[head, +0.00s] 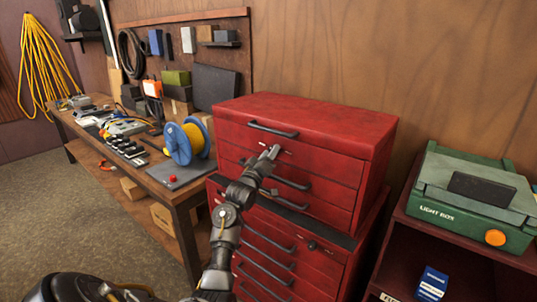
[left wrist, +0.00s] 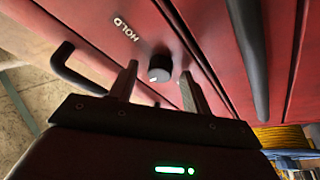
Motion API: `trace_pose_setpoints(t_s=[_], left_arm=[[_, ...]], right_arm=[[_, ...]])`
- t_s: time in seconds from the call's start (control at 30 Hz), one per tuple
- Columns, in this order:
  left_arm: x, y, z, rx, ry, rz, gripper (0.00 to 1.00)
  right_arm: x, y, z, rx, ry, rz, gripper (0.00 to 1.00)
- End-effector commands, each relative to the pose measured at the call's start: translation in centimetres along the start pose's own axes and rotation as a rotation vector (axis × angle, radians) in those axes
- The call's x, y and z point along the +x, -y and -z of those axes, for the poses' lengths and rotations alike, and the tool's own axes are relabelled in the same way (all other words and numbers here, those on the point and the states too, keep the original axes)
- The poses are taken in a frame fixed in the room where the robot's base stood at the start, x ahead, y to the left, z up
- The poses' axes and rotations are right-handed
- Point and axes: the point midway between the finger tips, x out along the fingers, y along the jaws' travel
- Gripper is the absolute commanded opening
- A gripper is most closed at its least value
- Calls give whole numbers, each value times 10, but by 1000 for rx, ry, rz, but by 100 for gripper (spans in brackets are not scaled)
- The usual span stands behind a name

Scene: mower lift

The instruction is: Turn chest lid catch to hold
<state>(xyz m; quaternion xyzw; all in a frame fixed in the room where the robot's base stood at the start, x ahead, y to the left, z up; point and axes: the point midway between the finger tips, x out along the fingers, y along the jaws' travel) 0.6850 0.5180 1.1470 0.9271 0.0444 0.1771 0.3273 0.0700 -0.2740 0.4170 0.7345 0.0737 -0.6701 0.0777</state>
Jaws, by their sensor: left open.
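The red tool chest (head: 315,118) stands on a red drawer cabinet, with its lid down. The lid catch, a small dark round knob (left wrist: 160,68) with a light mark on its face, is on the red front in the left wrist view. The white word HOLD (left wrist: 125,27) is printed beside it, upper left. My left gripper (head: 272,153) is open at the chest front. In the left wrist view its fingers stand on either side of the knob, with gaps showing. The gripper hides the knob in the head view. My right gripper is not in view.
Black drawer handles (head: 272,129) stick out from the chest front, close around my gripper. A workbench (head: 180,190) with a blue cable reel (head: 180,145) stands to the left. A green light box (head: 470,195) sits on a shelf unit at the right.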

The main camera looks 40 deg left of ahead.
Motion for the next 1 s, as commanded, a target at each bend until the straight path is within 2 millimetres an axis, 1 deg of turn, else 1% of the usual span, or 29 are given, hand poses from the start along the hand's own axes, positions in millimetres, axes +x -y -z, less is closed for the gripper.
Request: trace_pose_setpoints(t_s=[0.07, 0.1, 0.4, 0.43, 0.77, 1.0], left_arm=[[0, 0, 0, 0, 0, 0, 49], [0, 0, 0, 0, 0, 0, 46], [0, 0, 0, 0, 0, 0, 7], [0, 0, 0, 0, 0, 0, 4], [-1, 2, 0, 53, 3, -20, 4], [-1, 5, -1, 203, 13, -74, 4]], right_arm=[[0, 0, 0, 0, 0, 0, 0], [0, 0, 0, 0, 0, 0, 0], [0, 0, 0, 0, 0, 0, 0], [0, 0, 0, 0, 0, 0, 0], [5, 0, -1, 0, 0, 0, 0], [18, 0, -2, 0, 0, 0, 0]])
